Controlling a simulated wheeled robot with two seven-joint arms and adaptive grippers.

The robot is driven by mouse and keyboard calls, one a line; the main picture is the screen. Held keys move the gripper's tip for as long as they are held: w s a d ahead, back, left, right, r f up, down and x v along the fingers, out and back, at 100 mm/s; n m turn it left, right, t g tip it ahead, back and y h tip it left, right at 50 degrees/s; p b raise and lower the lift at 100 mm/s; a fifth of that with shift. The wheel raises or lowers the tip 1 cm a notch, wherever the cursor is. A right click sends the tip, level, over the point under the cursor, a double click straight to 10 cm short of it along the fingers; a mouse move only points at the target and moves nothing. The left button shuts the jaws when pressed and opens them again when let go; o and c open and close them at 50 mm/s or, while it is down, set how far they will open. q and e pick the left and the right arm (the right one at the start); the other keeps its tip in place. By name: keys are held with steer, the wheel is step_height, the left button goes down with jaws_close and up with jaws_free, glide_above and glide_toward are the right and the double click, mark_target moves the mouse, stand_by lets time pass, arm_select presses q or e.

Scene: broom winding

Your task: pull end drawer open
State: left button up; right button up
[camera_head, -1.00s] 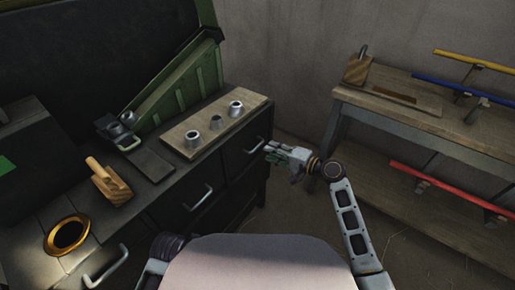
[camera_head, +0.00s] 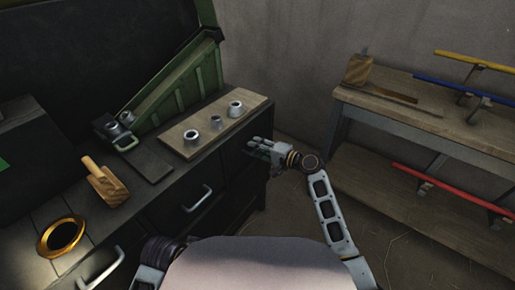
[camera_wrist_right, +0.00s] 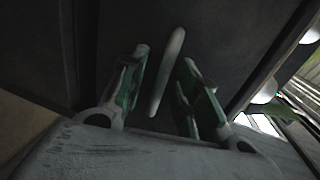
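The end drawer (camera_head: 231,168) is the dark front at the right end of the bench, and it looks shut. Its pale bar handle (camera_wrist_right: 167,72) shows in the right wrist view; in the head view my gripper hides it. My right gripper (camera_head: 258,149) is at the drawer front. In the right wrist view its two green-padded fingers (camera_wrist_right: 162,85) are open, one on each side of the handle, with gaps between pads and handle. My left gripper is out of view.
Another drawer handle (camera_head: 197,199) lies to the left, and one more (camera_head: 101,271) farther left. A wooden board (camera_head: 254,103) with metal sockets lies on the bench top. A wooden side table (camera_head: 393,101) stands at the right, with open floor between.

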steer(key=c, duration=0.6)
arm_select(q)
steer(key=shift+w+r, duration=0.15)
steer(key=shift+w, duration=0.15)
arm_select(e)
jaws_close()
steer(key=shift+s+d, duration=0.1)
